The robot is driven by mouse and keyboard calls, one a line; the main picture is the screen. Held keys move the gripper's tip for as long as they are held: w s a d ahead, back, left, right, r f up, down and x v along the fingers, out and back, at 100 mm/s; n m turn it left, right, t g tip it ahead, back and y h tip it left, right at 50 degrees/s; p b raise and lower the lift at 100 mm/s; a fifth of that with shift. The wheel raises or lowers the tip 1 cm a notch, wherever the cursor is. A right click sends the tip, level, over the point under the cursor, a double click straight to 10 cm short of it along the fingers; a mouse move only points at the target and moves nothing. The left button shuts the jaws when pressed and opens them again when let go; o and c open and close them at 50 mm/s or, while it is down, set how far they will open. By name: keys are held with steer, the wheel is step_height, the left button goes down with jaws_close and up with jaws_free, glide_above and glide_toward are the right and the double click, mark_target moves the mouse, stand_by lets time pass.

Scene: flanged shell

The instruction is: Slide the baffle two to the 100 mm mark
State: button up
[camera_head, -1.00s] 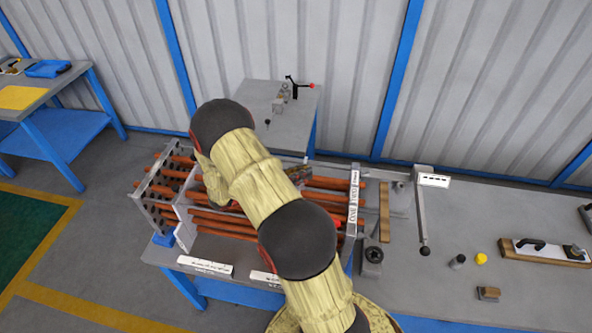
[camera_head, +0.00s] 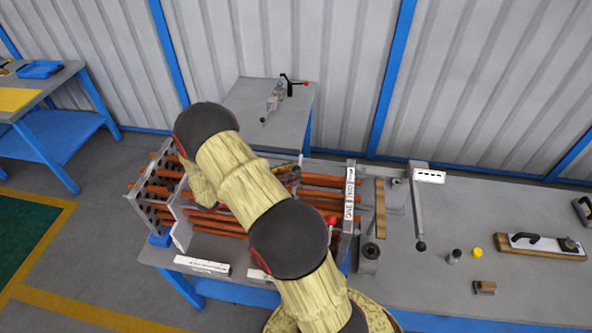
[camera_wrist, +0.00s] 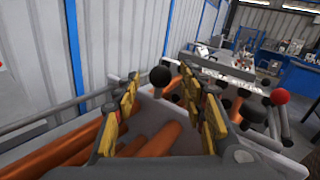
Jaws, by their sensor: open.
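The tube bundle of orange-brown rods (camera_head: 225,222) lies in a grey frame on the bench, with a holed plate (camera_head: 146,208) at its left end. A second upright grey plate (camera_head: 181,226) stands just right of that. I cannot tell which plate is baffle two; my arm hides the middle of the bundle. My gripper (camera_wrist: 160,92) is open in the wrist view, its yellow-padded fingers over a grey plate edge (camera_wrist: 150,98) and orange rods (camera_wrist: 155,142). I cannot tell whether the fingers touch the plate. The 100 mm mark is not readable.
A grey end plate with labels (camera_head: 349,200) closes the bundle's right end. A black knob (camera_wrist: 160,76) and a red knob (camera_wrist: 281,96) rise near the gripper. White label strips (camera_head: 202,265) lie at the front. The bench's right part holds a bar, blocks and a yellow cap (camera_head: 475,252).

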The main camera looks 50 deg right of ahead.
steer(key=v, duration=0.9)
steer(key=shift+a+r, duration=0.1)
